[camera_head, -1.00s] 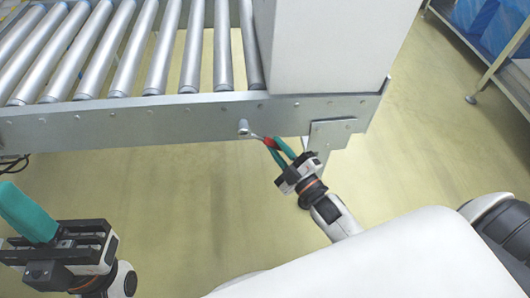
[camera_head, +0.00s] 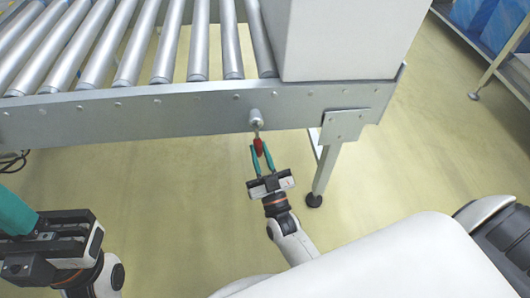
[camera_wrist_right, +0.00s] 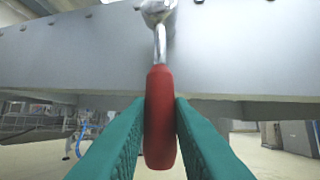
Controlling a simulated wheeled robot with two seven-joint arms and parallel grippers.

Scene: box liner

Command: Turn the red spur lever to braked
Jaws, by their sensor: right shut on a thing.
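The red spur lever (camera_head: 258,146) hangs from a metal pivot (camera_head: 256,117) on the side rail of the roller conveyor. It points almost straight down, below the rail's lower edge. My right gripper (camera_head: 261,158) is shut on the lever's red handle, with a green finger on each side. The right wrist view shows the red handle (camera_wrist_right: 160,115) between the green fingers and its metal stem running up to the pivot. My left gripper (camera_head: 20,215) is at the lower left, away from the lever. Its fingertips are cut off by the picture edge.
The conveyor side rail (camera_head: 180,112) runs across the view above my right gripper. A large white box (camera_head: 340,40) stands at the rail's right end. A conveyor leg (camera_head: 325,172) stands right of my gripper. Open floor lies below.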

